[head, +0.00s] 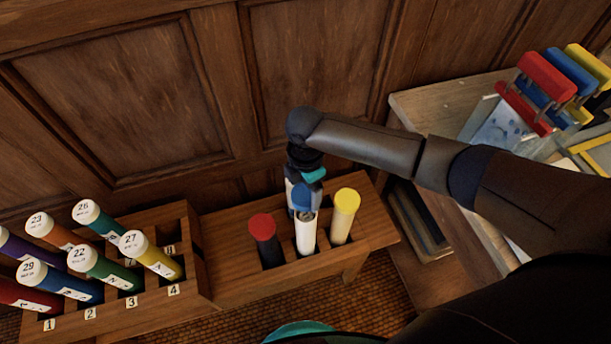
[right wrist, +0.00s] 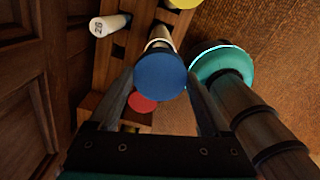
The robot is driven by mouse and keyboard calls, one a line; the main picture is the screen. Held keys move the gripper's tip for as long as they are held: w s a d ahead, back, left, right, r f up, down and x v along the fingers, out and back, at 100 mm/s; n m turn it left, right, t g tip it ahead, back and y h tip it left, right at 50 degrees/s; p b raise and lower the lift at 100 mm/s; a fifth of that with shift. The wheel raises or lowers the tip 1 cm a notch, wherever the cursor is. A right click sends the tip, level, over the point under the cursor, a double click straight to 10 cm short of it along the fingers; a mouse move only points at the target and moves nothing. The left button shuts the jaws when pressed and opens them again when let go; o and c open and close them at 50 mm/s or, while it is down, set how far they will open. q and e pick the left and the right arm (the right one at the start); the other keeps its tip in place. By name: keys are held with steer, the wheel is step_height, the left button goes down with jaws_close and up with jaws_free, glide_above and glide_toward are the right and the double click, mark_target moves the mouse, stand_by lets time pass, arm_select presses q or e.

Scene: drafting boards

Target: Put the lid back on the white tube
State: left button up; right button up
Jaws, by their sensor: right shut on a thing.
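The white tube (head: 306,236) stands upright in the middle slot of a small wooden rack (head: 222,268). Its open, dark mouth faces up in the head view. My right gripper (head: 304,190) is above and just behind that mouth. It is shut on a blue lid (head: 307,200), which shows as a round blue disc (right wrist: 160,76) between the two fingers in the right wrist view. The lid is very near the mouth; whether they touch I cannot tell. In the right wrist view the lid hides most of what lies behind it. My left gripper is not in view.
A red-capped tube (head: 263,228) and a yellow-capped tube (head: 347,203) flank the white tube closely. A numbered rack (head: 196,265) with several labelled tubes stands at left. Panelled wall (head: 120,90) is behind. A cluttered table (head: 420,104) is at right.

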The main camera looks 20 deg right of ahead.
steer(key=shift+f+b, duration=2.15)
steer(key=shift+b, duration=0.4)
steer(key=shift+f+b, duration=0.55)
steer(key=shift+f, duration=0.55)
steer(key=shift+p, duration=0.65)
steer(key=shift+f, duration=0.15)
steer(key=shift+p, duration=0.5)
